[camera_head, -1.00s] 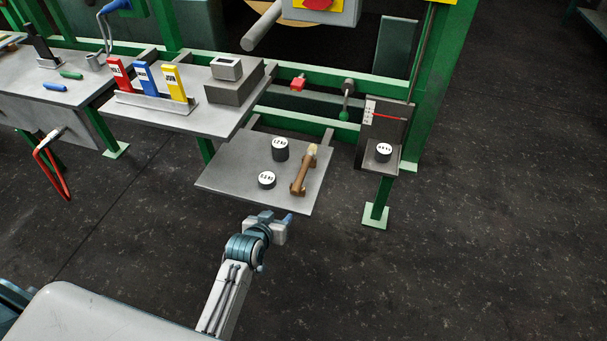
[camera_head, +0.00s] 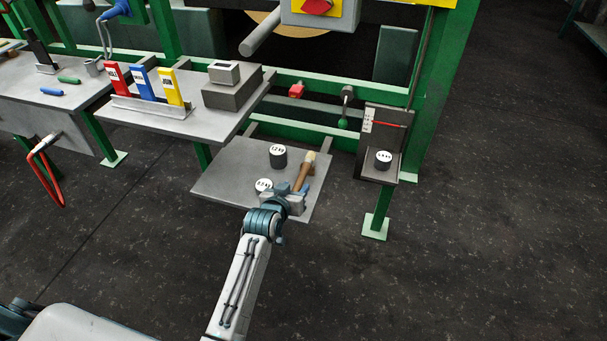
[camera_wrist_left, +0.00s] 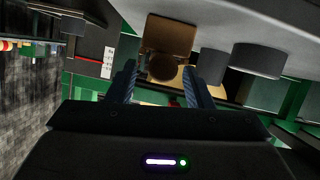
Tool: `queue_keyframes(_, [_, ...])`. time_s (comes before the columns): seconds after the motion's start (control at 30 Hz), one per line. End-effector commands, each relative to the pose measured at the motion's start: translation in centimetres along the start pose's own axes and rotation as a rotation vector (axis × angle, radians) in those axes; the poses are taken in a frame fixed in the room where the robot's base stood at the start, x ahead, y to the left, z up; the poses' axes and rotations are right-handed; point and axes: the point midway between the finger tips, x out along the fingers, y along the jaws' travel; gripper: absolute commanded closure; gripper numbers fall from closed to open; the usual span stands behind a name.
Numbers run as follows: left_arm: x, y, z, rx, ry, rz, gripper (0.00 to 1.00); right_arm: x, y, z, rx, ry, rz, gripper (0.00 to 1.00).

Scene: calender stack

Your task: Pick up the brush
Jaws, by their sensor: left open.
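The brush (camera_head: 306,167), a brown wooden piece with a paler end, lies on a small grey shelf (camera_head: 222,180). My left gripper (camera_head: 291,190) is open at the near end of the brush and hides that end in the head view. My right gripper is not in view.
Two dark weights stand by the brush, one behind (camera_head: 277,157) and one left (camera_head: 263,186), close to my gripper. A third weight (camera_head: 383,160) sits on a separate bracket at right. A grey shelf (camera_head: 190,122) with coloured blocks adjoins at left. Open floor lies right.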

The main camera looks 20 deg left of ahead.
Motion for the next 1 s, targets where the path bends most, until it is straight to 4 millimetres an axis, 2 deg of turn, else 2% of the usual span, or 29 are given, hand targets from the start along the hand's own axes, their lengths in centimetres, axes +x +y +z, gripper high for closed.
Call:
queue_keyframes(0.13, [1.9,0.0,0.1,0.0,0.0,0.0,0.54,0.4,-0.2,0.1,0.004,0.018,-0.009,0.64])
queue_keyframes(0.4, [2.3,0.0,0.0,0.0,0.0,-0.001,0.54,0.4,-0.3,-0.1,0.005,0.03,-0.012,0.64])
queue_keyframes(0.43, [2.3,0.0,0.1,0.0,0.0,-0.001,0.56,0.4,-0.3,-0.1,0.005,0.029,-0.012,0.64])
queue_keyframes(0.67, [2.3,0.0,0.1,0.0,0.0,-0.001,1.0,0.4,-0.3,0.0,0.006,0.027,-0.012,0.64])
queue_keyframes(1.0, [2.2,0.0,-0.2,0.0,0.001,-0.001,1.0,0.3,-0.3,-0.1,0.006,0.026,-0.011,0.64])
